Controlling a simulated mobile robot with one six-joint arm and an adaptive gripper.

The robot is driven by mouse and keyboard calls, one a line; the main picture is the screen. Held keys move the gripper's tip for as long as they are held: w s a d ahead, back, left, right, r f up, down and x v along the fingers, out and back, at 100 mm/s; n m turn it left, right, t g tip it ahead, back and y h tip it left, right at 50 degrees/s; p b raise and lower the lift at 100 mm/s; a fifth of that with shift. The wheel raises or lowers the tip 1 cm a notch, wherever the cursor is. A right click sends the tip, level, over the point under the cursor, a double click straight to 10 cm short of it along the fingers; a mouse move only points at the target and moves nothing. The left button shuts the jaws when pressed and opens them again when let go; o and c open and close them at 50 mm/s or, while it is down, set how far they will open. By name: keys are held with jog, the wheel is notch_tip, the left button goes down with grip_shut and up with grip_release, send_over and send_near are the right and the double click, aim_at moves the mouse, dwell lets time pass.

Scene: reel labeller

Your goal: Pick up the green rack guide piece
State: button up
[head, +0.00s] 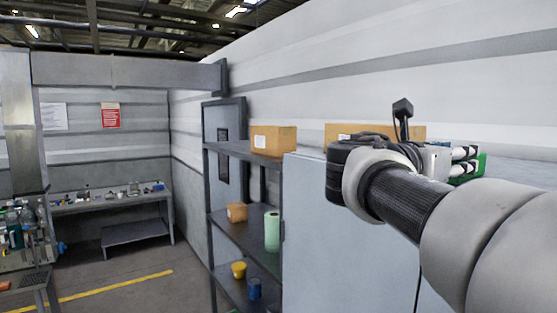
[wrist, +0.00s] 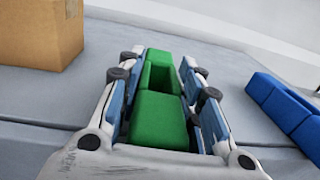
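The green rack guide piece (wrist: 158,121) is a blocky part with a recess near its far end. In the wrist view it lies between the two fingers of my gripper (wrist: 163,75). The blue-grey finger pads run close along both its sides; I cannot tell whether both touch it. In the head view my gripper (head: 466,161) is at the right, over the top of the tall grey cabinet, with a bit of the green piece (head: 481,166) showing beside the fingers. I cannot tell if the piece rests on the surface.
A blue piece (wrist: 284,108) lies to the right of my gripper in the wrist view. A cardboard box (wrist: 40,32) stands at the left. The head view shows a grey cabinet (head: 330,230) and a shelf unit with a cardboard box (head: 273,140) on top. A wall is behind.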

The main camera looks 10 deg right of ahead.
jog(key=c, duration=0.6)
jog(key=shift+r, duration=0.1)
jog(key=shift+c, duration=0.2)
